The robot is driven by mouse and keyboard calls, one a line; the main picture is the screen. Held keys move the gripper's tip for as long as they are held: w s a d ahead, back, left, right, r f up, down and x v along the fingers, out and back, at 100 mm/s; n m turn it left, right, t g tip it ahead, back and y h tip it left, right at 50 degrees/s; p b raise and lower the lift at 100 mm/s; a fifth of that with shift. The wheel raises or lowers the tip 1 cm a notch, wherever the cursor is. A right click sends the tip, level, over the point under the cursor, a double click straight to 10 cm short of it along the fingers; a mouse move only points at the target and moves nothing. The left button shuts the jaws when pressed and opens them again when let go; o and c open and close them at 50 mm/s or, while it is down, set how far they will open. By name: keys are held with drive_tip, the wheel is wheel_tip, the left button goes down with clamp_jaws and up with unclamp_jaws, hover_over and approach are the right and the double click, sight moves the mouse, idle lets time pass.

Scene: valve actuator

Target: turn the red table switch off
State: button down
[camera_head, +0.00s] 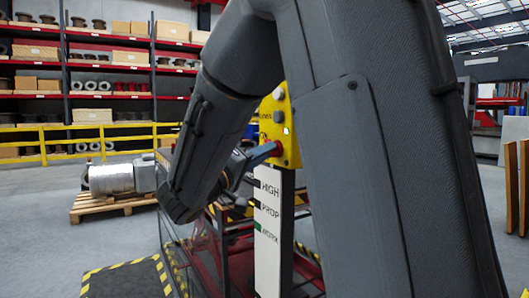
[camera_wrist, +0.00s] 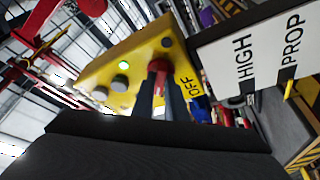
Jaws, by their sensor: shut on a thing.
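The red switch (camera_wrist: 159,84) sits on a yellow control box (camera_wrist: 140,58) and shows between my two gripper fingers in the wrist view. My gripper (camera_wrist: 160,100) is shut on it. A yellow label reading OFF is beside the right finger. In the head view the yellow box (camera_head: 291,146) is partly hidden behind my arm. My gripper (camera_head: 258,157) reaches it from the left, with the red switch (camera_head: 269,149) at its tip. The switch's exact angle is hard to tell.
A white sign (camera_head: 267,225) reading HIGH and PROP stands below the box. A dark red frame (camera_head: 225,250) stands below my gripper.

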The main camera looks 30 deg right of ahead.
drive_tip(key=n+y+p, duration=0.1)
drive_tip(key=n+p, duration=0.3)
drive_tip(key=n, duration=0.1)
drive_tip(key=r+n+g+y+p, duration=0.1)
drive_tip(key=n+y+p, duration=0.1)
drive_tip(key=n+p, duration=0.2)
drive_tip(key=n+g+y+p, duration=0.1)
drive_tip(key=n+y+p, duration=0.1)
drive_tip(key=n+p, duration=0.3)
drive_tip(key=shift+r+n, duration=0.15)
drive_tip(key=shift+n, duration=0.25)
idle(0.5)
drive_tip(key=c, duration=1.8)
unclamp_jaws()
drive_tip(key=shift+o, duration=0.2)
drive_tip(key=b+v, duration=0.1)
drive_tip(key=v, duration=0.6)
drive_tip(key=shift+a, duration=0.4)
drive_tip(key=shift+r, duration=0.15)
